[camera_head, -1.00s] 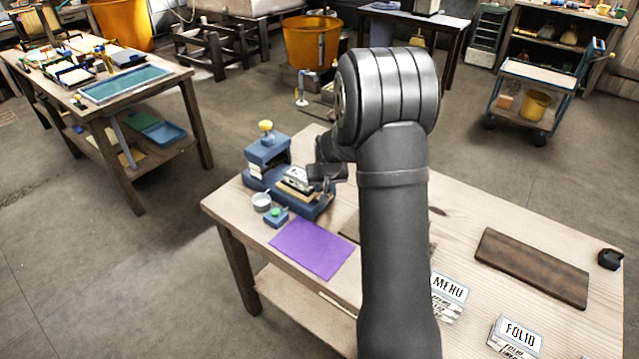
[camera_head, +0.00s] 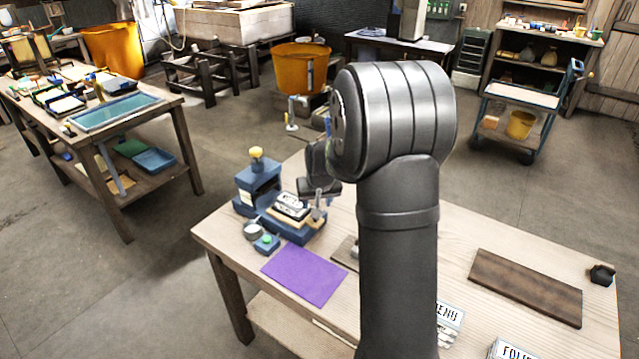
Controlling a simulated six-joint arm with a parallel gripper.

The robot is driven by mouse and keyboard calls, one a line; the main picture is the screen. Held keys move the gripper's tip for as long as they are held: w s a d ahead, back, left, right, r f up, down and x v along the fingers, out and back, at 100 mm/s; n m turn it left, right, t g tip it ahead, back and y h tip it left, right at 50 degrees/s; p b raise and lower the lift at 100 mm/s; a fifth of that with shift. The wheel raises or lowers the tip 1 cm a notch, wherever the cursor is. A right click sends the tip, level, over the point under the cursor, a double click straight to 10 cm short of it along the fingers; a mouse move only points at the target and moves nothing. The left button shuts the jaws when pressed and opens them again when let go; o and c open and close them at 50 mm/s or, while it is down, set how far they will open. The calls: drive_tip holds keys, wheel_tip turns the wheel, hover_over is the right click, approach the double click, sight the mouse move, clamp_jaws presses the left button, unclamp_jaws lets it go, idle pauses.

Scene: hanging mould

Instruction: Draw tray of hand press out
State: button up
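The hand press (camera_head: 257,182) is a blue block with a yellow knob on top, at the far left corner of the wooden table. Its tray (camera_head: 290,231) is a low blue piece in front of the block, to the right. A dark and tan block with a pale label (camera_head: 291,208) lies on the tray. My gripper (camera_head: 317,215) points down at the right end of the tray, close to the labelled block. I cannot tell whether it touches the tray. The fingertips are small and dark, so their opening is unclear. My arm hides part of the table behind it.
A small grey cup (camera_head: 252,232) and a blue box with a green top (camera_head: 267,243) stand before the press. A purple sheet (camera_head: 304,275) lies nearer. A brown board (camera_head: 526,287) lies on the right. Printed card stacks (camera_head: 448,316) are at the front.

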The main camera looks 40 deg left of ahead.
drive_tip(key=v, duration=1.1)
drive_tip(key=shift+f, duration=0.1)
drive_tip(key=x, duration=1.7)
drive_tip(key=shift+w+a+f, duration=0.1)
drive_tip(key=shift+f, duration=0.1)
drive_tip(key=shift+r, duration=0.15)
drive_tip(key=v, duration=1.7)
